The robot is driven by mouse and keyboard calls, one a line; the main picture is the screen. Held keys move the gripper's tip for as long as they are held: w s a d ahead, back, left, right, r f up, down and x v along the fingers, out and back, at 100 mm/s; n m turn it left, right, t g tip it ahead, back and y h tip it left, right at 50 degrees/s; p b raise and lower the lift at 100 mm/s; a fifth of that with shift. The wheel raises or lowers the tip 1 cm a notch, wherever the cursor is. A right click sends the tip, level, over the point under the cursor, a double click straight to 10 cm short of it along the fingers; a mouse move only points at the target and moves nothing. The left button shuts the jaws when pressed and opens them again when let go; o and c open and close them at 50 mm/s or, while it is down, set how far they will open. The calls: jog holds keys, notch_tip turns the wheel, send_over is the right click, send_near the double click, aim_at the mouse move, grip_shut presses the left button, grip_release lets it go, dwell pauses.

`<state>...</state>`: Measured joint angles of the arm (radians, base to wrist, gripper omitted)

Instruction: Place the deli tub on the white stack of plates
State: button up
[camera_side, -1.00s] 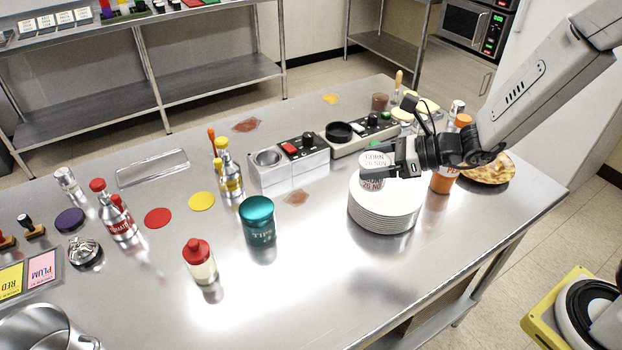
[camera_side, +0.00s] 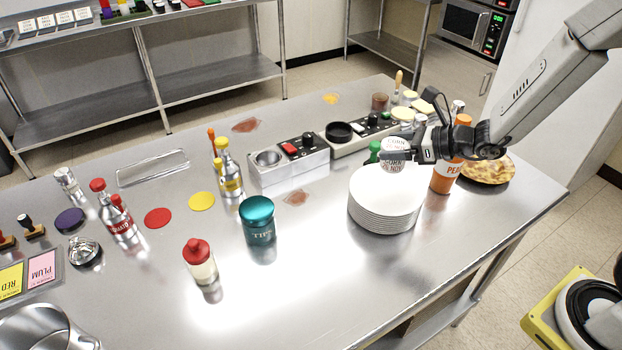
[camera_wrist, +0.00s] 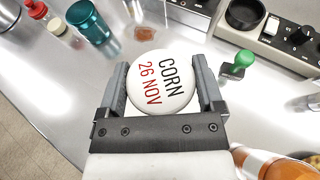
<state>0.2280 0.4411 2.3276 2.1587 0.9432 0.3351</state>
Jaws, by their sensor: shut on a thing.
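The deli tub (camera_side: 394,147) has a white lid, marked CORN 26 NOV in the wrist view (camera_wrist: 160,82). My gripper (camera_side: 404,155) is shut on it, with one finger on each side of the lid in the wrist view (camera_wrist: 159,90). The white stack of plates (camera_side: 382,212) stands on the steel table at centre right. In the side view the tub overlaps the back edge of the stack's top plate. I cannot tell how large the gap between them is. The tub's lower part is mostly hidden.
An orange bottle (camera_side: 440,178) stands close to the right of the stack, below my gripper. A green-handled stamp (camera_side: 374,149) is just behind the stack. A control panel (camera_side: 358,136) lies behind left. A teal tips jar (camera_side: 258,222) stands left, with clear table between.

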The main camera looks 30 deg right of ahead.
aim_at(397, 166)
jog(key=shift+f, duration=1.05)
jog(key=shift+f, duration=1.75)
jog(key=shift+f, duration=0.15)
jog(key=o, duration=1.1)
jog(key=shift+c, duration=0.2)
jog(key=shift+s+d+r, duration=0.35)
jog(key=shift+s+r, duration=0.05)
jog(key=shift+s, duration=0.1)
jog(key=v, duration=1)
jog(key=shift+s+d, duration=0.15)
jog(key=shift+s, duration=0.15)
